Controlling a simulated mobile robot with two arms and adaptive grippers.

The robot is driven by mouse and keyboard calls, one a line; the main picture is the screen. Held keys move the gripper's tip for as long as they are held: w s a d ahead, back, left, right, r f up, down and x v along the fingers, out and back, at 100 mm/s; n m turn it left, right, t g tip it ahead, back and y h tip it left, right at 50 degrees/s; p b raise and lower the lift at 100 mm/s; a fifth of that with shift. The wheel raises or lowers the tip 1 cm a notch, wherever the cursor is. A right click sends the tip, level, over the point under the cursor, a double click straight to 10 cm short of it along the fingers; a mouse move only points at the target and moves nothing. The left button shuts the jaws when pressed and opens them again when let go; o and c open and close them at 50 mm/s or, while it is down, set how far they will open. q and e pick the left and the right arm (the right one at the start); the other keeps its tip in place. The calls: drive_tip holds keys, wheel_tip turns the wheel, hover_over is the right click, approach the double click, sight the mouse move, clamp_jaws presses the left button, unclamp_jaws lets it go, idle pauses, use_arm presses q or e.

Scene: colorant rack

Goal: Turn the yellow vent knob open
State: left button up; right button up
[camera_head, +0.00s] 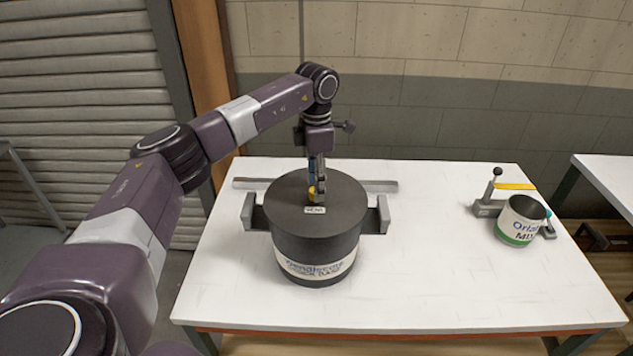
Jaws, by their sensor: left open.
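The yellow vent knob (312,191) shows as a small yellow spot on top of a dark grey drum (311,240). A small white label (315,210) lies on the lid just in front of it. My left gripper (317,188) points down at the knob from above, with its fingers close beside or around it. It is open; the fingers hide part of the knob, and I cannot tell whether they touch it. My right gripper is not in view.
The drum stands on a white table (430,290) between two grey brackets (379,215). A labelled can (520,221) sits in a clamp holder (487,207) at the right. A grey rail (370,186) lies behind the drum. The table between drum and can is clear.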

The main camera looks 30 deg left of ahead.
use_arm(q)
drive_tip(key=shift+d+f, duration=0.1)
drive_tip(key=shift+f, duration=0.4)
drive_tip(key=shift+c, duration=0.6)
clamp_jaws()
